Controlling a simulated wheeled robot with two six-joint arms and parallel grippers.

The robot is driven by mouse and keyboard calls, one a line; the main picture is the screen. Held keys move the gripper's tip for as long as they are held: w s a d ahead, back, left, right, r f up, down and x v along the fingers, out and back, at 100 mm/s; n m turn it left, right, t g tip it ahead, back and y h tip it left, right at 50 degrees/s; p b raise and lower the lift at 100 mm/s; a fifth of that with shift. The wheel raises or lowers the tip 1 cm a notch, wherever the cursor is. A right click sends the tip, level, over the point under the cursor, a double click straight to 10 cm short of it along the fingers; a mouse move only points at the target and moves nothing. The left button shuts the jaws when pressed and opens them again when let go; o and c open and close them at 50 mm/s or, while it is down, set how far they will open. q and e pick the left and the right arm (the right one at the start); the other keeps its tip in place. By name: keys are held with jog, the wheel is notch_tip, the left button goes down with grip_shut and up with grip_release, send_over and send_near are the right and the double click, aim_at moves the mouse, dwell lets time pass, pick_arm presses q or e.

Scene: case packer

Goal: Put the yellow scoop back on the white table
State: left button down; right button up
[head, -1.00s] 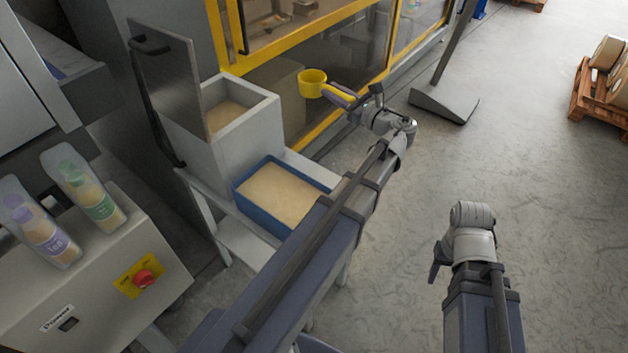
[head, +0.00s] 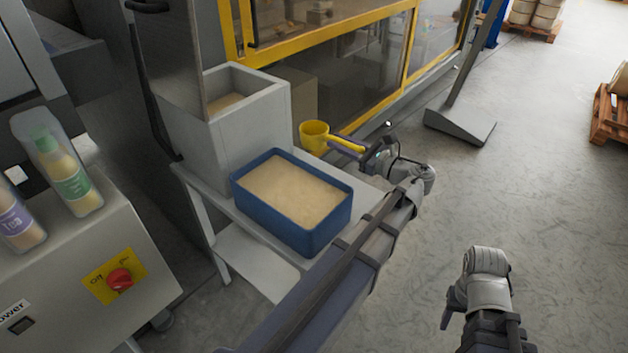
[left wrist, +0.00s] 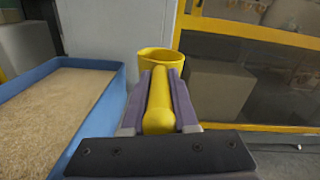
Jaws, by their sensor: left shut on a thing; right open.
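The yellow scoop (head: 314,135) is held by its handle in my left gripper (head: 362,146), with its cup pointing left. In the left wrist view the scoop (left wrist: 159,58) extends forward from between the two fingers of the gripper (left wrist: 160,100), cup at the far end. The white table (head: 240,224) carries a blue bin and a white hopper. The scoop is at the table's far right end, beside the hopper; whether it touches the table top I cannot tell. My right gripper (head: 452,308) is open and empty over the floor at the lower right.
The blue bin (head: 325,228) of pale granules stands close to the left gripper. The white hopper (head: 270,128) with its raised lid stands behind it. A yellow-framed machine (head: 290,52) rises behind the table. A control box (head: 90,265) with bottles is at left.

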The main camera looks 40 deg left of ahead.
pick_arm(q)
notch_tip(320, 180, down, 6)
jog(key=b, duration=0.6)
jog(key=shift+f, duration=0.2)
notch_tip(320, 180, down, 4)
jog(key=b, duration=0.4)
jog(key=shift+r, duration=0.2)
jog(key=shift+f, duration=0.2)
jog(key=c, duration=0.7)
grip_release()
jog(key=shift+r, duration=0.2)
jog(key=d, duration=1.2)
jog(key=shift+s, duration=0.4)
